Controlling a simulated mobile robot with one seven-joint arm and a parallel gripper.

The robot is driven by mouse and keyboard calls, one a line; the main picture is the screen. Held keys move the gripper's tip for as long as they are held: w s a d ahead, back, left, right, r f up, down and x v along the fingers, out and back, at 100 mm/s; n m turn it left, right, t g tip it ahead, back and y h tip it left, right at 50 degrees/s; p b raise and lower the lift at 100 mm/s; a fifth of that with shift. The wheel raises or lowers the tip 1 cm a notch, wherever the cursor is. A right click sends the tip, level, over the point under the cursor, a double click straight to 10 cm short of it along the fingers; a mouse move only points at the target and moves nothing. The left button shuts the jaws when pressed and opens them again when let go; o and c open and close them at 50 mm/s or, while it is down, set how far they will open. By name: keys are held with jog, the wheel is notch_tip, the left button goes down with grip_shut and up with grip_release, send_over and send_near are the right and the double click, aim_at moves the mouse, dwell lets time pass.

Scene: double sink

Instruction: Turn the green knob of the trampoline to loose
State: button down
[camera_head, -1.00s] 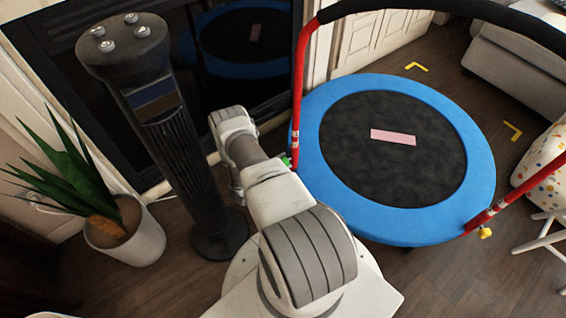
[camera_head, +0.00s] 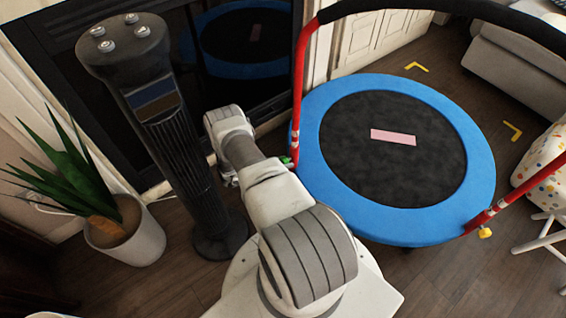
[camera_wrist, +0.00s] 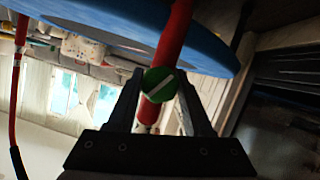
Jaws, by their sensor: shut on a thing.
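The trampoline (camera_head: 330,190) has a blue rim, a black mat and a red handle frame with a black padded bar. Its green knob (camera_wrist: 160,85) sits on the red post in the wrist view, with a pale diagonal stripe across its face. My gripper (camera_wrist: 162,82) is shut on the green knob, one finger on each side. In the head view the green knob (camera_head: 288,160) shows only as a small patch beside my arm, low on the left red post (camera_head: 298,110). My arm hides the gripper in that view.
A black tower fan (camera_head: 190,160) stands close left of my arm. A potted plant (camera_head: 135,240) is at the far left. A yellow knob (camera_head: 485,233) is on the right post. A spotted stool (camera_head: 545,170) and a grey sofa (camera_head: 520,60) are at the right.

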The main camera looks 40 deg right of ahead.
jog(key=n+g, duration=0.3)
jog(key=n, duration=0.1)
dwell(0.3)
jog(key=shift+d+n+h, duration=0.1)
jog(key=shift+n+h, duration=0.2)
jog(key=shift+c, duration=1.5)
grip_release()
